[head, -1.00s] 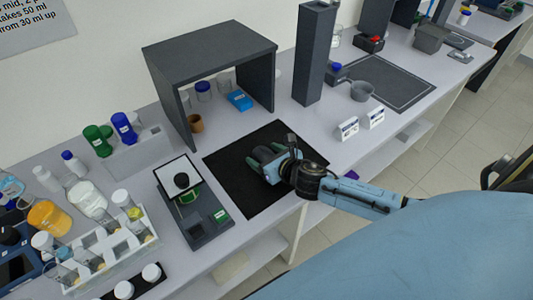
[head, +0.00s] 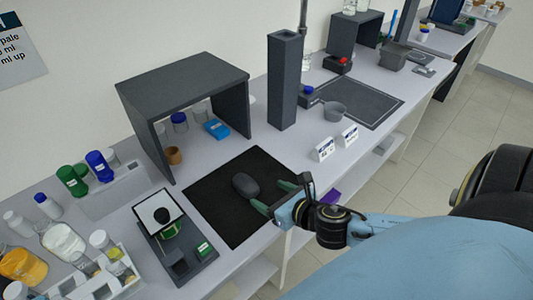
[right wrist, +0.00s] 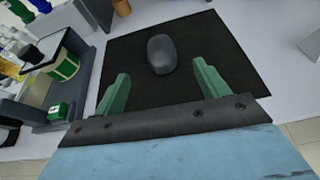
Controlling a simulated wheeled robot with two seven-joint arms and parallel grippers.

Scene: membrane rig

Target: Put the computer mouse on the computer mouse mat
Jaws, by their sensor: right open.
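The dark grey computer mouse (head: 245,186) lies on the black mouse mat (head: 218,215), near the mat's middle. In the right wrist view the mouse (right wrist: 161,54) sits beyond the fingertips, with black mat (right wrist: 215,45) all round it. My right gripper (head: 272,197) is open and empty at the mat's right front edge, apart from the mouse. Its green fingers (right wrist: 158,75) are spread wide in the right wrist view. My left gripper is in neither view.
A balance-like device (head: 176,238) stands left of the mat. A dark grey shelf (head: 180,82) and a tall grey column (head: 284,80) stand behind. Two small white label cards (head: 324,150) stand to the right. A brown cup (head: 174,156) is near the shelf.

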